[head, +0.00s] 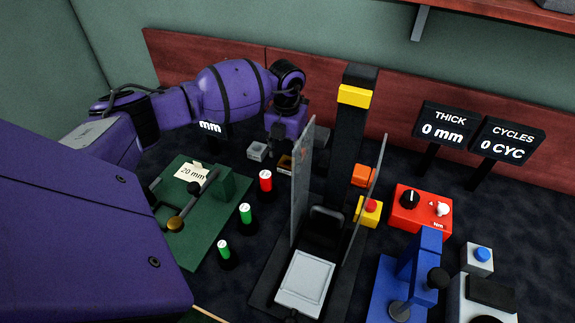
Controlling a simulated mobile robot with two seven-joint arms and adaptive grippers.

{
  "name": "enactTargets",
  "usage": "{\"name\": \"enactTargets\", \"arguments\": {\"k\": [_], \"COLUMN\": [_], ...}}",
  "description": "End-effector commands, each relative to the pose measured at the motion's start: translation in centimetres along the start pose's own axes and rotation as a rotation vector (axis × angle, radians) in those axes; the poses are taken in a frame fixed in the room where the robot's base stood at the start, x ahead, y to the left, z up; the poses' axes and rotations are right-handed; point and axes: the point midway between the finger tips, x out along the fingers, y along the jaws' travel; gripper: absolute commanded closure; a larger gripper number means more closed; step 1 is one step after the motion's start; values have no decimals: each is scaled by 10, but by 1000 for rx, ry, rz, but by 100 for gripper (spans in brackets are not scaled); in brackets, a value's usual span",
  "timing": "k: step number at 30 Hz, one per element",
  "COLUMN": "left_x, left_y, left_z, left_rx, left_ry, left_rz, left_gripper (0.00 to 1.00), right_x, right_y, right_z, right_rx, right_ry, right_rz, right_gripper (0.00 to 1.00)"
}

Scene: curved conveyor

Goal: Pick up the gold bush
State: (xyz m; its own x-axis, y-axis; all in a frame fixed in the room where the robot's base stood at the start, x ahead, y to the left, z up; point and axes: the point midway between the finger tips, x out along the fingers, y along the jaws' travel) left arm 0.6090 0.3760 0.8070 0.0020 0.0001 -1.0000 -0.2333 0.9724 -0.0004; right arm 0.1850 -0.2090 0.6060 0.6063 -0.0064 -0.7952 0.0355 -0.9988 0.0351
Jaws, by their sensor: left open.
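A small brown-gold block or tray (285,165) sits on the dark table at the back, left of the clear upright panel. It may be or hold the gold bush, but it is too small and partly covered to tell. My left gripper (284,140) points down just above and behind it. The gripper is open, and its fingertips are partly hidden, so contact cannot be told. My right gripper is not in view.
A grey tray (257,151) sits beside the brown-gold one. Red (266,181) and green (246,214) capped posts stand in front. A black press (346,130) with clear side panels (302,185) stands close on the right. A green fixture (205,235) lies left.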

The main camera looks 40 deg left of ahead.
Motion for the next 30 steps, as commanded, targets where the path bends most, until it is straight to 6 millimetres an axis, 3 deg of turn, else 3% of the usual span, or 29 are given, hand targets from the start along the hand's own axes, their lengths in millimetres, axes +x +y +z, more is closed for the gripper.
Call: {"name": "enactTargets", "arguments": {"k": [6,13,25,30], "left_x": [31,33,33,32], "left_y": [-3,-2,-2,-2], "left_z": [-3,-2,-2,-2], "left_rx": [-2,0,0,0], "left_ry": [2,0,0,0], "left_rz": [-1,0,0,0], "left_gripper": [39,39,92,94], "right_x": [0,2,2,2], "right_y": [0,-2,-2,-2], "right_z": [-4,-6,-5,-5], "right_rx": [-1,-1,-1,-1], "right_ry": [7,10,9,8], "right_rz": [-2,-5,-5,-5], "right_gripper": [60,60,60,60]}}
